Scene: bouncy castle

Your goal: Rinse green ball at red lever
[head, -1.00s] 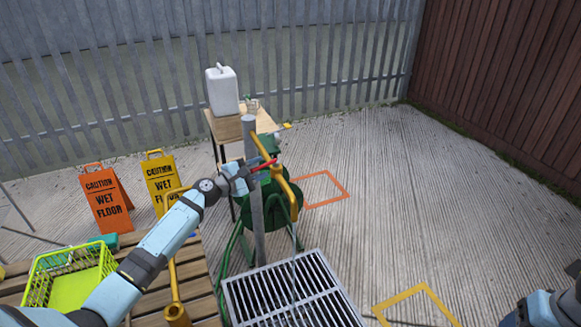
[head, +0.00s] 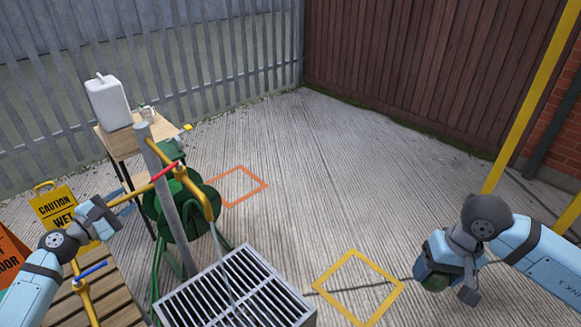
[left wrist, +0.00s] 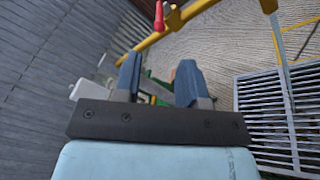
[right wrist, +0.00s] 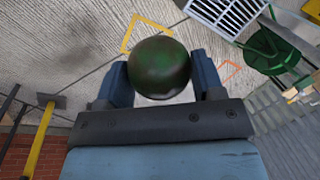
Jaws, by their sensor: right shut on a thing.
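The red lever (head: 165,171) sits on a yellow pipe with a spout (head: 209,205) beside a grey post; a thin stream of water falls from the spout onto the grate. The lever also shows at the top of the left wrist view (left wrist: 159,17). My left gripper (head: 112,207) is open and empty, left of the lever and apart from it. My right gripper (head: 452,285) is shut on the green ball (right wrist: 160,68), held at right, away from the spout. The ball is dark green with brownish patches; in the head view it is partly hidden by the gripper.
The metal grate (head: 235,295) lies below the spout. A blue lever (head: 91,271) is on a nearer yellow pipe by the slatted bench (head: 115,303). A table with a white canister (head: 107,102) stands behind. Floor between grate and right arm is clear, with a yellow outline (head: 320,285).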

